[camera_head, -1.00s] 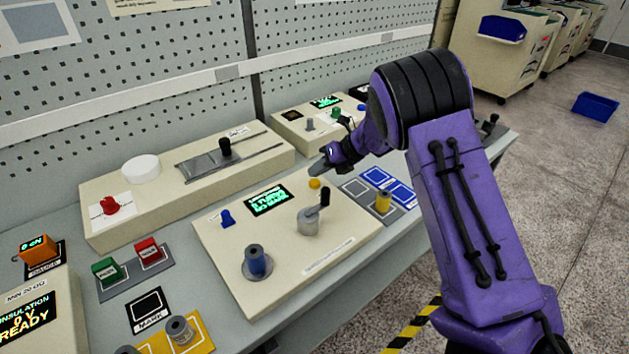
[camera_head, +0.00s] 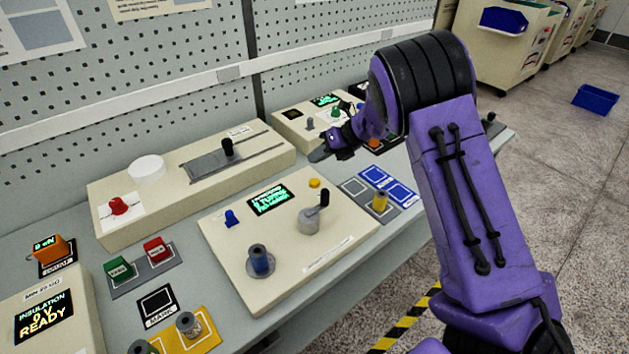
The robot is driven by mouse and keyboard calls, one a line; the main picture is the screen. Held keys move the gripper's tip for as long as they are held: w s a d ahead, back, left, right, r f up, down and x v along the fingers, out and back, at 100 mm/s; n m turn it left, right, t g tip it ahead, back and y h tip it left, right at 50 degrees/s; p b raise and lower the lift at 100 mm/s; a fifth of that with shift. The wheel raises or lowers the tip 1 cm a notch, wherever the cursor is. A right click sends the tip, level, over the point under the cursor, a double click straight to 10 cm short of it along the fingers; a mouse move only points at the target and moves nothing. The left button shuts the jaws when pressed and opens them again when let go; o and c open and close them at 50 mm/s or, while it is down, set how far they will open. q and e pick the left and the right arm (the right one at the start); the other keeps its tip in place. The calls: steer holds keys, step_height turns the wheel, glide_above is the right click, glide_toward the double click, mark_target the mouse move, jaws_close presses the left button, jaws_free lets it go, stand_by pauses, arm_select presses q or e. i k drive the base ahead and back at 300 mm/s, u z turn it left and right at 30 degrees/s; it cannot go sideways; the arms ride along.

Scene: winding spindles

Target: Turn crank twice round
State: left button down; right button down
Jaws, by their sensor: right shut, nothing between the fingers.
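The crank (camera_head: 310,217) is a grey metal hub with an arm and an upright black knob (camera_head: 324,198). It stands on the cream winding box (camera_head: 235,265), right of a spindle with a blue spool (camera_head: 260,262). A small green-lit display (camera_head: 271,199) sits behind it, its text too small to read surely. My right gripper (camera_head: 320,154) is shut and empty. It is above and behind the crank, near the back edge of the winding box, and apart from the knob. My left gripper is not in view.
A long cream box with a slider (camera_head: 227,150) and red knob (camera_head: 119,205) stands behind. Blue and grey pads with a yellow spool (camera_head: 380,200) lie to the right. Red and green blocks, a yellow tray (camera_head: 199,325) and an insulation tester (camera_head: 45,315) are at left front.

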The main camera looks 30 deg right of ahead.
mark_target(308, 218)
steer(key=k, duration=1)
